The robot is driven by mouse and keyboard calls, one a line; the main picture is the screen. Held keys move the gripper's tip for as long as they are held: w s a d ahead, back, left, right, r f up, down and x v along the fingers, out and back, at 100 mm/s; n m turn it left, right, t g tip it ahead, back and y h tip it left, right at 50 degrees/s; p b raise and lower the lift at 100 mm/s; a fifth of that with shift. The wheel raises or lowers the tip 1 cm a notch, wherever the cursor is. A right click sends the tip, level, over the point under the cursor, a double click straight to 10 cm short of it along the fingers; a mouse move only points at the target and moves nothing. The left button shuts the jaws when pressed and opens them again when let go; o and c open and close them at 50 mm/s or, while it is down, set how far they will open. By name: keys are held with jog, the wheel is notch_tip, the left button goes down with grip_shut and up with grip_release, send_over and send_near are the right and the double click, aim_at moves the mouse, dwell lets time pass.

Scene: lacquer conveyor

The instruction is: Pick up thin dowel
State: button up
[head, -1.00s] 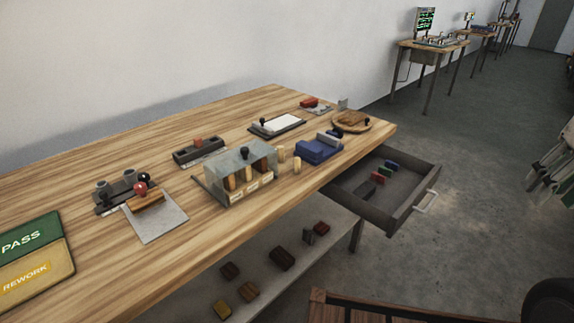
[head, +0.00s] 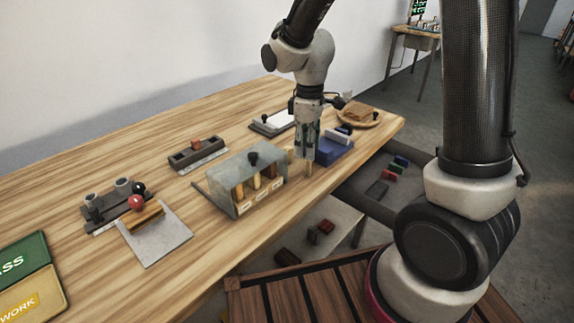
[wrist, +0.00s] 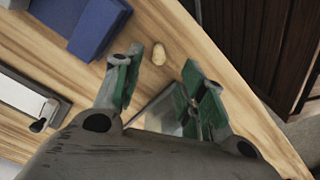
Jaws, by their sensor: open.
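I cannot tell for sure which is the thin one. In the wrist view my gripper (wrist: 163,70) is open and empty, its green-padded fingers apart. One pale dowel (wrist: 159,54) shows end-on in the gap near the fingertips, closer to the left finger.
The glass-fronted case (head: 223,176) with dowels inside stands close on the left. A blue block-like holder (head: 334,150) is close on the right, also in the wrist view (wrist: 88,30).

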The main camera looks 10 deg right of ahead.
aim_at(307, 176)
jog(key=shift+f+n, duration=0.1)
jog(key=shift+n, duration=0.2)
jog(key=f, duration=0.7)
jog(key=shift+d+f, duration=0.3)
jog(key=c, duration=0.9)
